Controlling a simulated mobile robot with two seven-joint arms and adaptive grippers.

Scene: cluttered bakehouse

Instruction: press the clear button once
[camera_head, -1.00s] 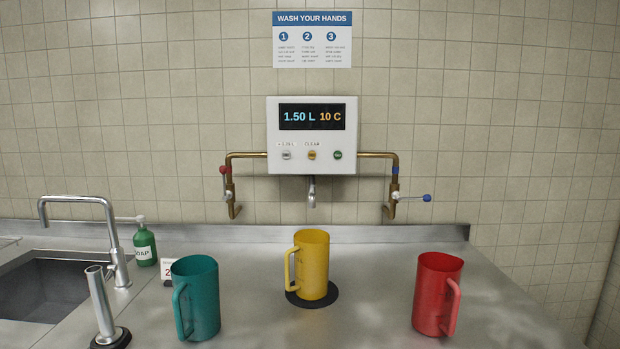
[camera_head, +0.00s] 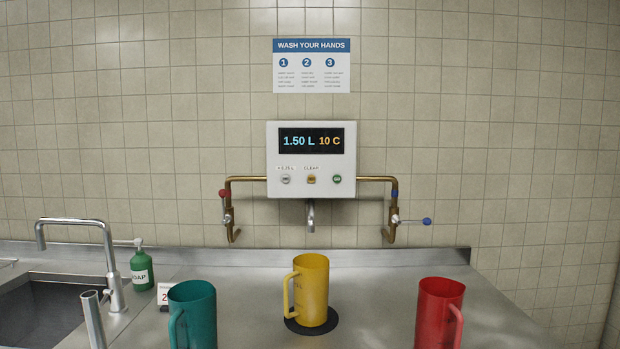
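The clear button (camera_head: 311,179) is a small yellow button under the label "CLEAR" on a white wall panel (camera_head: 360,160). A grey button (camera_head: 285,179) labelled "+ 0.25 L" is to its left and a green button (camera_head: 336,179) to its right. The panel's dark display (camera_head: 311,141) reads 1.50 L and 10 C. Neither of my grippers is in view, and nothing touches the panel.
A spout (camera_head: 311,215) hangs below the panel, above a yellow jug (camera_head: 312,288) on a dark round pad (camera_head: 331,318). A teal jug (camera_head: 194,312) stands left, a red jug (camera_head: 438,312) right. Brass pipes with a red-knobbed valve (camera_head: 225,194) and a blue-knobbed valve (camera_head: 426,221) flank the panel.

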